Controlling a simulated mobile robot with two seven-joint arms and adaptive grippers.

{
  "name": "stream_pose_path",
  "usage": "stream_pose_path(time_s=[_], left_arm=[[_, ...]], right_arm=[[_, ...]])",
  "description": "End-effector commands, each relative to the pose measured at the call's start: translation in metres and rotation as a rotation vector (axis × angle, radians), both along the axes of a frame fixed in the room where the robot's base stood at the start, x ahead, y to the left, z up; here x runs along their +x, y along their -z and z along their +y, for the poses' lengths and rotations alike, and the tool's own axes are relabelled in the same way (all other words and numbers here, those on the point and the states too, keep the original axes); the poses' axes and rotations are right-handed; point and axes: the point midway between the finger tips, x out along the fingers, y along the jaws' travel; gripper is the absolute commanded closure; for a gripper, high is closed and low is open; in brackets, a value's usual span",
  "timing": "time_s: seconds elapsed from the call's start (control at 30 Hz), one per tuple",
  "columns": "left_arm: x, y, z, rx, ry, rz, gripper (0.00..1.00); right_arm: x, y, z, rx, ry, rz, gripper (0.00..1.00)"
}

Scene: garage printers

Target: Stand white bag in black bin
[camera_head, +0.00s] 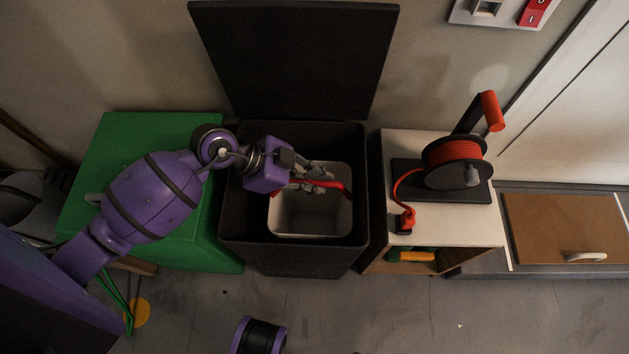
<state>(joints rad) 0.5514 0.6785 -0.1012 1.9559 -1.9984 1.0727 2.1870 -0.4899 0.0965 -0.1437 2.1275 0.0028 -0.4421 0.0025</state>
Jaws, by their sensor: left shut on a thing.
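The black bin (235,225) stands against the wall with its lid (295,55) raised behind it. The white bag (313,219) is inside the bin opening, upright and open at the top, with walls of the bin around it. A red handle or strip (342,187) runs along the bag's top near its back rim. My left gripper (318,182) reaches in from the left over the bin and is shut on the white bag at this red part; the fingers partly hide it. Whether the bag's base touches the bin floor is hidden. My right gripper is out of view.
A green cabinet (135,135) stands left of the bin, under my left arm. To the right, a white-topped shelf (460,228) carries a red cable reel (455,160). A brown-topped unit (550,225) stands farther right. The floor in front has free room.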

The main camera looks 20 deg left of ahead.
Motion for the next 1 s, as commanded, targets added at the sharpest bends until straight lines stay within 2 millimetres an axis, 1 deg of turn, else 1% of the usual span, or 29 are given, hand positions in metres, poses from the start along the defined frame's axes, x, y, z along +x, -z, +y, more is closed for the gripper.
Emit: stream_pose_path(time_s=[0.23, 0.73, 0.77, 0.9, 1.0], left_arm=[[0.001, -0.003, 0.000, -0.002, 0.000, -0.005, 1.00], [0.001, 0.009, -0.001, -0.002, 0.001, -0.004, 1.00], [0.000, 0.010, 0.000, 0.000, 0.001, -0.002, 0.86], [0.000, 0.010, 0.000, 0.000, 0.001, -0.002, 0.69], [0.000, 0.010, 0.000, 0.000, 0.001, -0.002, 0.69]], right_arm=[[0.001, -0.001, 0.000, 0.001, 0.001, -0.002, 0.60], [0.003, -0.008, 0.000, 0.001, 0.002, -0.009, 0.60], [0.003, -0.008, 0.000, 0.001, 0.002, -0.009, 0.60], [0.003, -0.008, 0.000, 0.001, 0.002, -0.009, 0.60], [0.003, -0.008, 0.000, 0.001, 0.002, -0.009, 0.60]])
